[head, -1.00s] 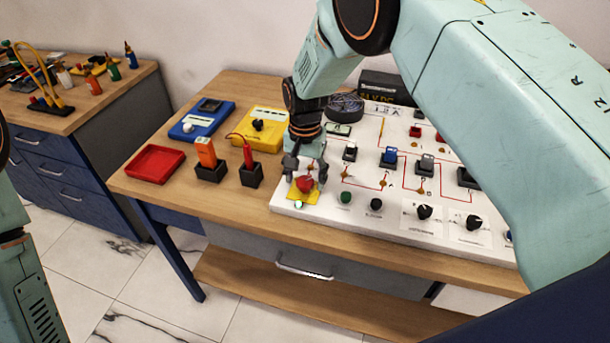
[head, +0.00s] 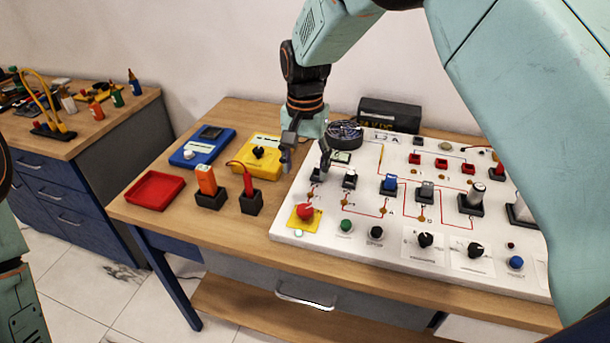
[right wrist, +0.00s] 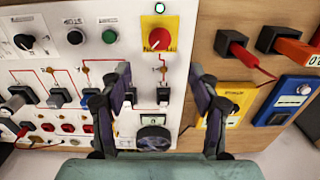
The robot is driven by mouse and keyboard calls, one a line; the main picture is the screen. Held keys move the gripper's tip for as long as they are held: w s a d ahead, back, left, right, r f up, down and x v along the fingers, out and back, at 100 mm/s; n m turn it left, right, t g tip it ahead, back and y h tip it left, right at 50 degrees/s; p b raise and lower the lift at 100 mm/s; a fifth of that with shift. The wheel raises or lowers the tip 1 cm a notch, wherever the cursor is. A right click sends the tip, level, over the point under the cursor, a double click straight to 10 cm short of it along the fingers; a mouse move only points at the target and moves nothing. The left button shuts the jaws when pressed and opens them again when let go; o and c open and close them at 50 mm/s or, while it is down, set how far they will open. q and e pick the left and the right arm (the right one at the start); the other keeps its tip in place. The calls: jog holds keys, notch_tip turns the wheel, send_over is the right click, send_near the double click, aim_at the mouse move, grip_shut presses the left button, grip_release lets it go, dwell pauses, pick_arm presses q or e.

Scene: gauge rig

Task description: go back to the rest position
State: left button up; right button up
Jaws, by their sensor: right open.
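My right gripper (head: 304,163) is open and empty above the upper left part of the white gauge board (head: 285,230). In the right wrist view its two fingers (right wrist: 160,92) are spread wide, with nothing between them. The red knob (head: 305,211) on its yellow plate sits at the board's near left corner, clear of the fingers; it also shows in the right wrist view (right wrist: 160,38). The round dark gauge (head: 345,134) is just beyond the gripper. Part of my left arm shows at the left edge of the head view; its gripper is out of frame.
Left of the board are a yellow meter (head: 252,165), a blue meter (head: 205,150), a red tray (head: 155,206), and holders with an orange block (head: 206,179) and a red probe (head: 248,180). A black box (head: 390,115) stands behind the board.

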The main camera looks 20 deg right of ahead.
aim_at(305, 208)
jog(key=shift+r, duration=0.1)
notch_tip(305, 208, down, 12)
dwell(0.9)
jog(key=shift+n, duration=0.5)
jog(key=n, duration=0.3)
jog(key=n+p, duration=0.1)
jog(key=n, duration=0.8)
jog(key=shift+n, duration=0.4)
jog(key=n, duration=0.4)
dwell(1.2)
